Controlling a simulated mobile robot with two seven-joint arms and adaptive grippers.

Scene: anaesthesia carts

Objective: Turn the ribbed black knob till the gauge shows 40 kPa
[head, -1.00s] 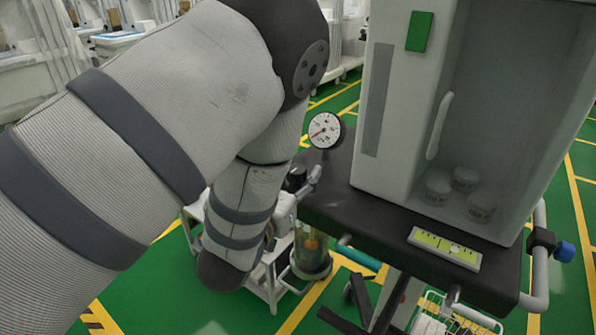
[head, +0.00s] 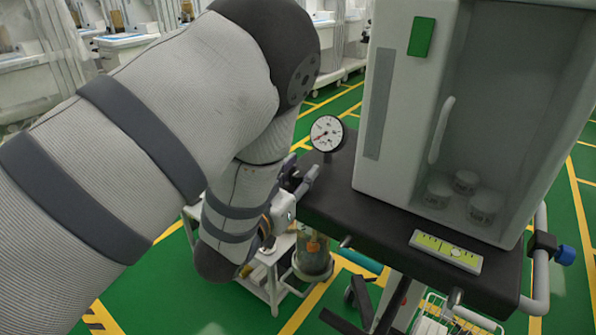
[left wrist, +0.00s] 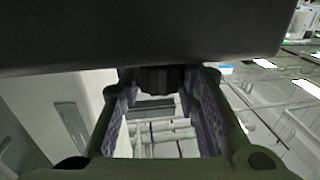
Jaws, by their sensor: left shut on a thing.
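The round white gauge (head: 327,133) stands at the back left corner of the black cart top. Its reddish needle points to the lower left; the numbers are too small to read. My left gripper (head: 299,176) is at the cart's left edge, below and left of the gauge. In the left wrist view, the ribbed black knob (left wrist: 158,79) sits between the tips of my left gripper (left wrist: 163,90), which is shut on it. The knob is mostly hidden by the gripper in the head view. My right gripper is not in view.
A white cabinet (head: 399,105) with a clear front and white jars stands on the black cart top (head: 375,222). A yellow-green level (head: 446,251) lies at its front edge. A blue knob (head: 565,253) is at the right rail. A clear canister (head: 313,255) hangs below left.

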